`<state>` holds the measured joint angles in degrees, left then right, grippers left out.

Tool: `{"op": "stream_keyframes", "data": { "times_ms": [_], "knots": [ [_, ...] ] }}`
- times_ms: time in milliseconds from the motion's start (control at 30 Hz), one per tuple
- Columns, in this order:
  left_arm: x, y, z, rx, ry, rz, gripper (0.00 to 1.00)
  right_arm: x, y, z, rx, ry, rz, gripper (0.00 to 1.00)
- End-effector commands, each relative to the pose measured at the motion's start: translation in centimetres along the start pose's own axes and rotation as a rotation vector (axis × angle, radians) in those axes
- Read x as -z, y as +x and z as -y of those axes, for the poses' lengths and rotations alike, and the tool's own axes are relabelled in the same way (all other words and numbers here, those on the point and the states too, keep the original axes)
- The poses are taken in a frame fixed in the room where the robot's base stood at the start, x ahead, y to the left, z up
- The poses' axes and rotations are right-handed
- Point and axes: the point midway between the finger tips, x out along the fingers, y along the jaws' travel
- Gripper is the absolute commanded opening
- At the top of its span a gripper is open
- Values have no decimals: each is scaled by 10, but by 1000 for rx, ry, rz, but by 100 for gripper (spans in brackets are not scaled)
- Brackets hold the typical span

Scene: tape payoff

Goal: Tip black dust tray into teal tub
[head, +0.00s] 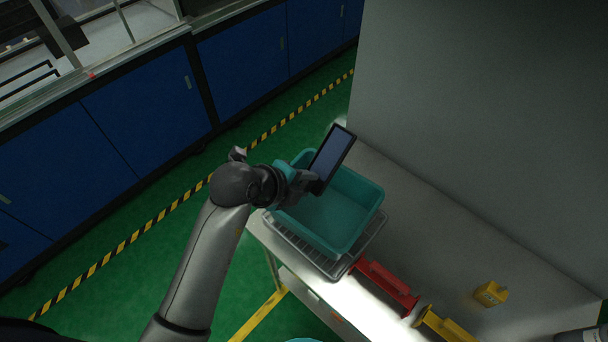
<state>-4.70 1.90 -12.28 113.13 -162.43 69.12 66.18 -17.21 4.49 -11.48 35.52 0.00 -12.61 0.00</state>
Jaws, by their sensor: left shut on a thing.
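The black dust tray (333,153) is held tilted steeply, above the back part of the teal tub. Its inside looks smooth and bluish grey; I cannot make out dust in it. My left gripper (308,181) is shut on the tray's lower left end.
The wire rack (318,258) rests on the pale bench (455,240). To the right are a red bar (388,285), a yellow bar (445,325) and a small yellow block (490,293). A grey wall (490,110) rises behind the bench. Blue cabinets (150,110) stand across the green floor.

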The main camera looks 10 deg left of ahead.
Motion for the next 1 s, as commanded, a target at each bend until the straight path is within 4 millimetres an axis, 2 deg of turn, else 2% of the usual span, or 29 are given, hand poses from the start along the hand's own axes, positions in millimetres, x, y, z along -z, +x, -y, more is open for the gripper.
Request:
{"op": "stream_keyframes", "data": {
  "times_ms": [100, 233, 633, 1000],
  "knots": [
    [-1, 8, -10, 61, -3, 5, 0, 0, 2, 0, 0, 0, 0, 50],
    [-1, 22, -20, 149, 0, 5, 0, -2, 19, 0, 0, 0, 0, 50],
    [-1, 34, -27, 251, 1, 4, 0, -6, 69, 1, 0, 0, 0, 50],
    [-1, 48, -29, 414, 0, 3, 0, -10, 113, 1, -1, 0, 0, 50]
  ]
}}
